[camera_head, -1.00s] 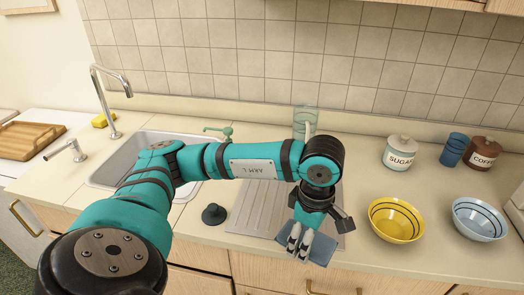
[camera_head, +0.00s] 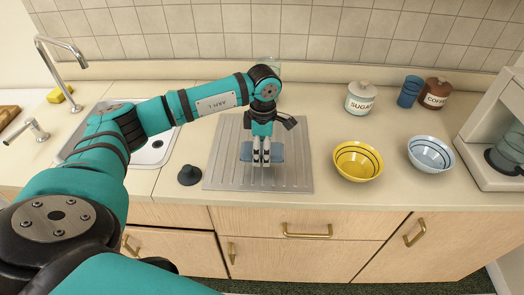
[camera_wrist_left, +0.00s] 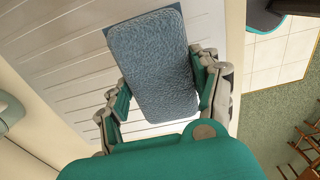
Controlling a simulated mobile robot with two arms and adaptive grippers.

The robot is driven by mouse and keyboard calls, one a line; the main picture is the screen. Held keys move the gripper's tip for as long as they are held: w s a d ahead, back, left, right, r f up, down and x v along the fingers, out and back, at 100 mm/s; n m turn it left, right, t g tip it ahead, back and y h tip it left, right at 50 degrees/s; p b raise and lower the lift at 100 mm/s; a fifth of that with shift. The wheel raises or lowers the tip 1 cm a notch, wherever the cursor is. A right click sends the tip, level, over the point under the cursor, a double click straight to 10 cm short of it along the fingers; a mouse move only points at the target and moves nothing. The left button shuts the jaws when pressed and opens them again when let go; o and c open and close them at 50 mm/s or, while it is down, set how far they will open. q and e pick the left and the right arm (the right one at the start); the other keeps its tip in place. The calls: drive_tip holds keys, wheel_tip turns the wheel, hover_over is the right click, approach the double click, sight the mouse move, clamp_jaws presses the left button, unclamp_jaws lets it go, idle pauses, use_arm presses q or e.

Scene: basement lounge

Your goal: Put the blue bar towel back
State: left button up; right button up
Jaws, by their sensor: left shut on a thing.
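The blue bar towel (camera_head: 277,152) is a flat, folded, grey-blue pad. It is over the middle of the ribbed metal drainboard (camera_head: 225,170); I cannot tell whether it touches the board. My left gripper (camera_head: 261,162) points down and is shut on the towel. In the left wrist view the towel (camera_wrist_left: 152,65) lies between the two fingers (camera_wrist_left: 160,85), with the pale ribbed board behind it. My right gripper is not in view.
A black stopper (camera_head: 190,175) stands left of the drainboard, beside the sink (camera_head: 150,152). To the right are a yellow bowl (camera_head: 358,161), a pale blue bowl (camera_head: 431,154), a sugar jar (camera_head: 360,98), blue cups (camera_head: 410,91), a coffee jar (camera_head: 436,93) and a coffee machine (camera_head: 495,130).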

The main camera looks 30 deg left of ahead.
sight(262, 155)
use_arm(q)
drive_tip(key=shift+w+a, duration=0.15)
drive_tip(key=shift+w, duration=0.1)
wheel_tip(262, 155, down, 3)
drive_tip(key=shift+p, duration=0.85)
drive_tip(key=shift+f, duration=0.25)
drive_tip(key=shift+f, duration=0.1)
drive_tip(key=shift+f+b, duration=0.2)
drive_tip(key=shift+b, duration=0.1)
drive_tip(key=o, duration=1)
drive_tip(key=shift+o, duration=0.2)
drive_tip(key=shift+r, duration=0.1)
